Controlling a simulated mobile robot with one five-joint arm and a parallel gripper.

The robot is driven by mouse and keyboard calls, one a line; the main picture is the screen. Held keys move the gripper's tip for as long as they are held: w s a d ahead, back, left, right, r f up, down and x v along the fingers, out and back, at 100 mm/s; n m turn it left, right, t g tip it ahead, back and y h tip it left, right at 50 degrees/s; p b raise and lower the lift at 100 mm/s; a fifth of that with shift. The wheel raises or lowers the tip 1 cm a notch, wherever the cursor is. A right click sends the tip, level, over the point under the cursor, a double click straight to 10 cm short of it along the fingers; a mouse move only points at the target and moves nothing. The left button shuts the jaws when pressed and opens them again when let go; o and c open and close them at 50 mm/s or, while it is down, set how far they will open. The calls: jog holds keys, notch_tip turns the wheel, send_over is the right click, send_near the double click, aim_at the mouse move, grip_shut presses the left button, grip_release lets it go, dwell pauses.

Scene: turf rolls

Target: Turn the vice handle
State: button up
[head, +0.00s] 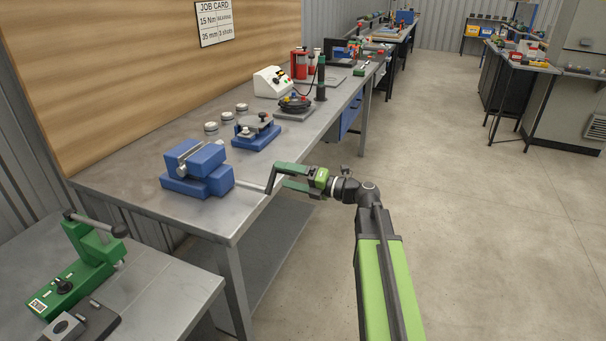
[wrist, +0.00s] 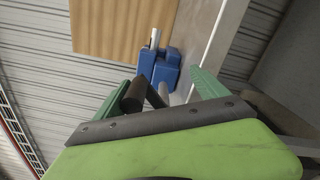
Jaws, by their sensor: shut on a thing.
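The blue vice (head: 200,168) sits on the near end of the grey workbench; it also shows in the wrist view (wrist: 161,70). Its dark crank handle (head: 271,180) sticks out past the bench's front edge on a thin grey shaft. My gripper (head: 282,177), with green fingers, reaches in from the right at the crank. In the wrist view the dark handle grip (wrist: 134,95) lies between the fingers, close to the left one. My gripper is shut on the handle; the exact contact is partly hidden.
The workbench (head: 150,200) carries a blue fixture (head: 257,135), small round parts and a white box (head: 272,82) farther back. A green tool (head: 80,270) stands on a lower table at the near left. The floor (head: 480,220) to the right is clear.

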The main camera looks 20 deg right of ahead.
jog(key=a, duration=0.2)
jog(key=shift+a+f, duration=0.1)
jog(key=shift+a, duration=0.3)
jog(key=shift+c, duration=0.5)
jog(key=d, duration=0.1)
jog(key=s+d, duration=0.1)
jog(key=d, duration=0.1)
jog(key=s+d, duration=0.1)
jog(key=d, duration=0.1)
jog(key=shift+d, duration=0.25)
jog(key=shift+o, duration=0.4)
jog(key=shift+v, duration=2.4)
jog(key=shift+c, duration=0.5)
jog(key=v, duration=1.1)
jog(key=shift+s+d, duration=0.2)
jog(key=shift+d, duration=0.05)
jog(key=v, duration=1.7)
jog(key=shift+s, duration=0.25)
